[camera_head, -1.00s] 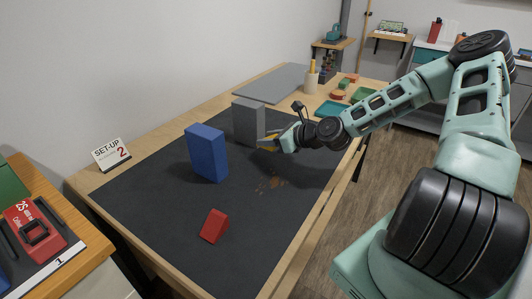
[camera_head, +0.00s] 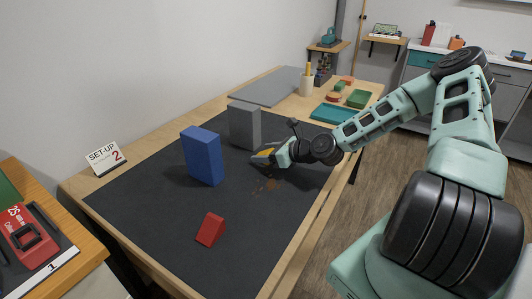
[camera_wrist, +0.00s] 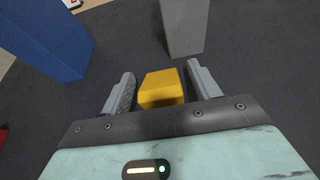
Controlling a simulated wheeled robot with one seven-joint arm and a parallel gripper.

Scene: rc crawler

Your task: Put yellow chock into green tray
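The yellow chock (camera_wrist: 162,88) lies on the dark mat between the two fingers of my gripper (camera_wrist: 162,88) in the wrist view. The fingers are apart, with a narrow gap showing on each side of it. In the head view the chock (camera_head: 264,154) shows partly at my gripper (camera_head: 268,155), near the foot of the grey block. The green tray (camera_head: 358,98) is at the far right of the bench, beyond my forearm. A teal tray (camera_head: 333,114) is nearer, partly hidden by my arm.
A grey block (camera_head: 244,126) stands just beyond my gripper, and a tall blue block (camera_head: 203,155) stands to its left. A red wedge (camera_head: 211,230) lies at the near part of the mat (camera_head: 150,217). A cup (camera_head: 306,85) stands near the far trays.

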